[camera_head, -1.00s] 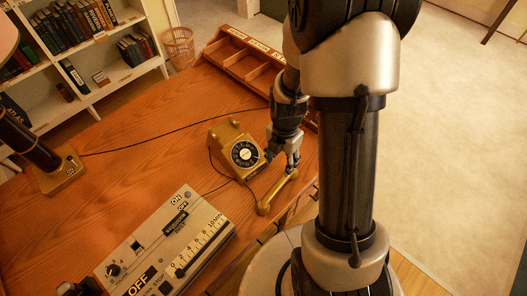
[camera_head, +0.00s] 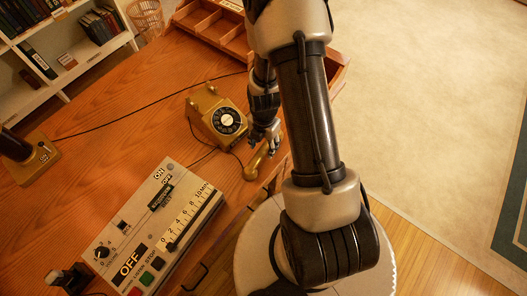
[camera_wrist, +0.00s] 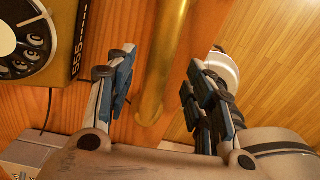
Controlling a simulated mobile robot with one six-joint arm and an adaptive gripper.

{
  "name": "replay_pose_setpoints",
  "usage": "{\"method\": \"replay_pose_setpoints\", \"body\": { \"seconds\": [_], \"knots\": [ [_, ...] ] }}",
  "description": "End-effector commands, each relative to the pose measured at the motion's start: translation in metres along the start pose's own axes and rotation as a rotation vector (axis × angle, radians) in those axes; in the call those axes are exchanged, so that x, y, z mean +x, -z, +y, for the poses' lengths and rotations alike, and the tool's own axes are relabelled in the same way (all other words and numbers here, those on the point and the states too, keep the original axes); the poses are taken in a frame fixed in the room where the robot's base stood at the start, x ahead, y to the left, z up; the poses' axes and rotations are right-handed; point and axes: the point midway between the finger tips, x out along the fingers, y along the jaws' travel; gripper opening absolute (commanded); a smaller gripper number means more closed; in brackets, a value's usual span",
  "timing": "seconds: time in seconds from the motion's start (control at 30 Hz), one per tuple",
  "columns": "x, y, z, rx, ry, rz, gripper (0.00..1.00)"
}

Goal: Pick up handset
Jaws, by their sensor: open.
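The gold handset (camera_head: 257,163) lies on the wooden desk beside the gold rotary telephone (camera_head: 215,120), close to the desk's edge. In the wrist view the handset's smooth gold bar (camera_wrist: 163,60) runs up between the two fingers, and the telephone's dial (camera_wrist: 25,45) shows at upper left. My gripper (camera_head: 268,138) is over the handset, its fingers pointing down. In the wrist view my gripper (camera_wrist: 160,88) is open, with one finger on each side of the bar and gaps between. The handset's upper part is partly hidden by the gripper in the head view.
A grey control box (camera_head: 150,225) with switches stands at the desk's front left. A wooden compartment tray (camera_head: 215,30) is at the back. A lamp base (camera_head: 32,160) stands at left. A dark cord crosses the desk. Floor lies beyond the right edge.

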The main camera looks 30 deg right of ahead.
Motion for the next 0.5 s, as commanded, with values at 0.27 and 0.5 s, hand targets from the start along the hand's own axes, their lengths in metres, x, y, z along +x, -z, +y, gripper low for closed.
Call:
{"method": "replay_pose_setpoints", "body": {
  "seconds": [0.27,0.5],
  "knots": [
    [0.04,0.001,0.001,0.0,0.001,0.001,0.48],
    [0.04,0.001,0.001,0.0,0.0,0.0,0.46]
  ]
}}
